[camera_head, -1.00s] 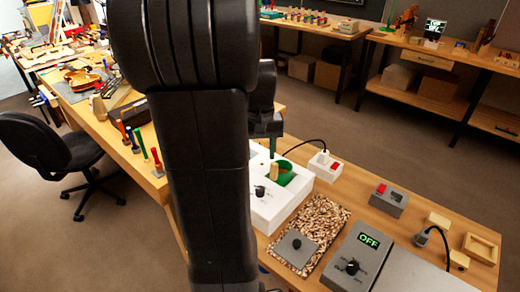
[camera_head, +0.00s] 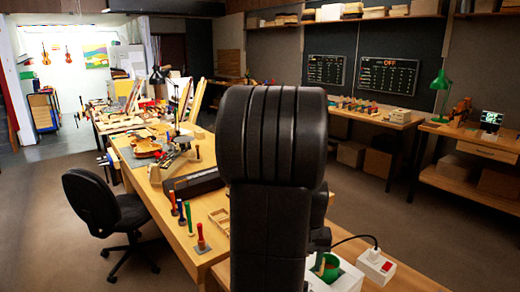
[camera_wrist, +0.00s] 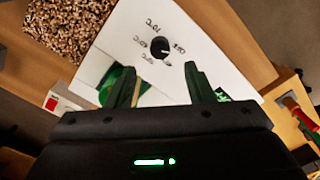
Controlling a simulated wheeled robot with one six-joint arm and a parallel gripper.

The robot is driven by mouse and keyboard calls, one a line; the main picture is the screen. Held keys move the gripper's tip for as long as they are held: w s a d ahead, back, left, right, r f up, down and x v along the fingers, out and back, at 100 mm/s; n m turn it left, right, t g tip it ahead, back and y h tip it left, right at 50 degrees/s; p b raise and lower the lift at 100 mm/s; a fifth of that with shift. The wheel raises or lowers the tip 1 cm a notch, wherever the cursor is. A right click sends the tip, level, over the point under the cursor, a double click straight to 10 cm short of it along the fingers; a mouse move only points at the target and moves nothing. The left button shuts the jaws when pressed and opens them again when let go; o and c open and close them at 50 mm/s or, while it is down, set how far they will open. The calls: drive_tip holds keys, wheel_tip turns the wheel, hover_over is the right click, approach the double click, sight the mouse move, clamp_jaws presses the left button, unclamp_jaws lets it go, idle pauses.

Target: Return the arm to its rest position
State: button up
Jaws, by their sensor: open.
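In the wrist view my gripper (camera_wrist: 160,84) is open, with its two green fingers apart and nothing between the tips. It is above a white box (camera_wrist: 200,40) that has a black knob (camera_wrist: 160,47) and printed numbers. A green round thing (camera_wrist: 107,82) on the box shows partly behind the left finger. In the head view my black arm stands upright in the middle and hides most of the gripper. The white box (camera_head: 347,278) and a green cup-like thing (camera_head: 328,268) show just right of the arm.
A white power strip (camera_head: 375,266) with a red switch and a plug is right of the box. Several coloured-handled tools (camera_head: 188,218) stand on the bench left of my arm. A black chair (camera_head: 110,215) is at left. Open floor lies to the right.

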wheel_tip(320, 180, down, 8)
drive_tip(key=shift+r, duration=0.25)
drive_tip(key=shift+r+m, duration=0.15)
drive_tip(key=shift+m, duration=0.25)
